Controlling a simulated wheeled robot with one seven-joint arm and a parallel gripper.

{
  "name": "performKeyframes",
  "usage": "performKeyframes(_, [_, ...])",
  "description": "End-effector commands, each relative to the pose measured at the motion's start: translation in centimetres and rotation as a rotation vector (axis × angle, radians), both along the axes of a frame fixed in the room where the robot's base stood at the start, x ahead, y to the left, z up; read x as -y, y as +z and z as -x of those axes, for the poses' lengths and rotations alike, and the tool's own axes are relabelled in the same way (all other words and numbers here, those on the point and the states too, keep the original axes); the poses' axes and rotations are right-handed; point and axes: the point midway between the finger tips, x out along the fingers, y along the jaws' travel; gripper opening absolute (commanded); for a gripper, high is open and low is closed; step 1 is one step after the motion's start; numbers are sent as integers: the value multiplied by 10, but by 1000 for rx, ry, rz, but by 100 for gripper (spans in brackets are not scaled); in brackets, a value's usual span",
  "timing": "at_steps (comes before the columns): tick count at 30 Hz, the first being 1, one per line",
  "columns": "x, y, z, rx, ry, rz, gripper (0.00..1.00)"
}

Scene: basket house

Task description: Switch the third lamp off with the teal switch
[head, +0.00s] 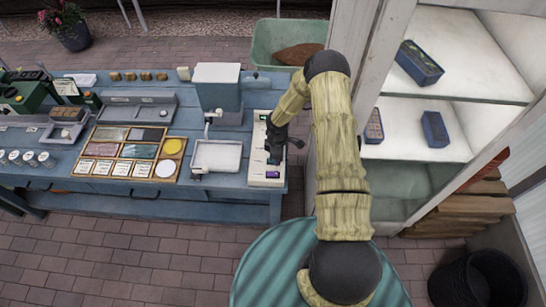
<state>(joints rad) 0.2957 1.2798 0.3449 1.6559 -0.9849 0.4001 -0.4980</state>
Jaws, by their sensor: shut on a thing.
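A narrow pale switch panel (267,182) lies along the right end of the blue workbench. A small green or teal patch (263,118) shows at its far end and a purple part (272,175) at its near end. My black gripper (273,154) reaches down onto the middle of the panel. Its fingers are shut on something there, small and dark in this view. The fingers and wrist cover the middle of the panel, so I cannot tell which switch is held. No lamp can be made out clearly, and I cannot tell which are lit.
A white tray (216,156) and a grey boxy device (217,86) stand left of the panel. A wooden sorting tray (131,153) lies further left. A green tub (268,42) is behind the bench. A white shelf cabinet (445,90) with blue boxes stands close right of my arm.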

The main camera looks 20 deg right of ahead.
Motion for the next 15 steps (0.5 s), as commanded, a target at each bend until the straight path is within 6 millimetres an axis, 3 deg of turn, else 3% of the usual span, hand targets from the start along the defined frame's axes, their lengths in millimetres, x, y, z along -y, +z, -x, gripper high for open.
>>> performKeyframes(15, [-11, 1, -11, -51, 12, 225, 0])
